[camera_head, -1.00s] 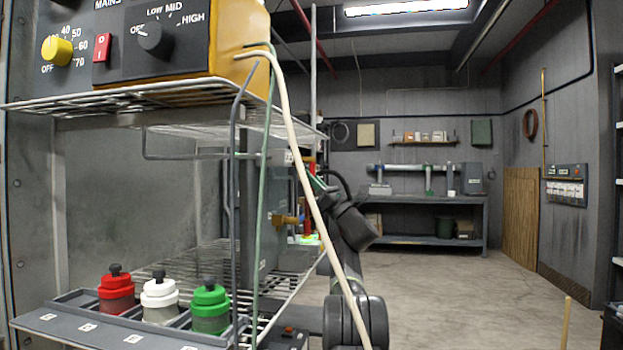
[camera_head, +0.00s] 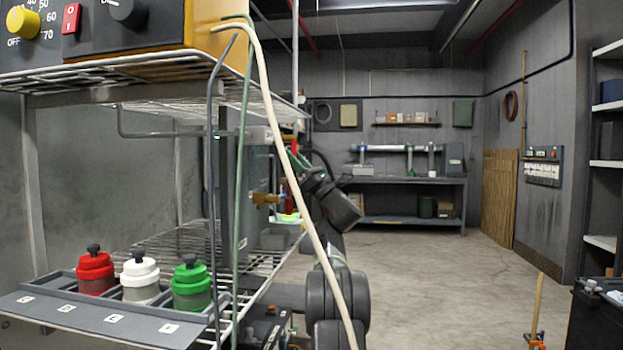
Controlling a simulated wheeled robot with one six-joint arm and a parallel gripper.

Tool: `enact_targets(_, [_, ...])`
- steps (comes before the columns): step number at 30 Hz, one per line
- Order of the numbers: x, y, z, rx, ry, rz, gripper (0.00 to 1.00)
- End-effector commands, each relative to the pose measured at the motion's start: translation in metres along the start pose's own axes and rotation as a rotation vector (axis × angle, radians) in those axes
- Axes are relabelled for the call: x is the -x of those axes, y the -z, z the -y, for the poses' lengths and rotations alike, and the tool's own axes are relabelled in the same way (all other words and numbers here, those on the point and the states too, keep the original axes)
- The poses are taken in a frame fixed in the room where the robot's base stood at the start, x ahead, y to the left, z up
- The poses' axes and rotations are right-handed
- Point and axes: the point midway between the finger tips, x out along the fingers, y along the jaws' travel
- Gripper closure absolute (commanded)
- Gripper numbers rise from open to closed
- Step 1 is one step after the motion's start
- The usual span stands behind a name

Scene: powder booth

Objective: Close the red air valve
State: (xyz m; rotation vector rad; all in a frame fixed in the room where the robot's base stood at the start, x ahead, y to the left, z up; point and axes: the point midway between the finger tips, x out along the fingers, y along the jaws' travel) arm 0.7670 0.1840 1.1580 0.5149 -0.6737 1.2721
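A narrow red part (camera_head: 294,148) shows at the right side of the rack, partly behind the hoses; it may be the red air valve, but it is too small to tell its handle position. A brass fitting (camera_head: 266,198) sticks out of the grey panel below it. My dark arm stands right of these parts, behind the cream hose. My gripper's fingers cannot be made out among the small parts there, so I cannot tell whether they are open or touch anything.
Cream (camera_head: 290,150) and green (camera_head: 243,170) hoses hang in front. The wire rack holds red (camera_head: 95,272), white (camera_head: 140,277) and green (camera_head: 191,285) cups in a grey tray (camera_head: 110,318). A workbench (camera_head: 410,183) stands behind. The floor (camera_head: 430,290) at right is mostly clear.

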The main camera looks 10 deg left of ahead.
Motion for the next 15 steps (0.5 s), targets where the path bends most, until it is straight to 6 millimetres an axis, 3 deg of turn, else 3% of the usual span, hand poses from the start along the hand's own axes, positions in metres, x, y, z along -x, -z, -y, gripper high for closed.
enact_targets(15, [0.101, 0.0, 0.001, 0.0, 0.005, -0.001, 0.64])
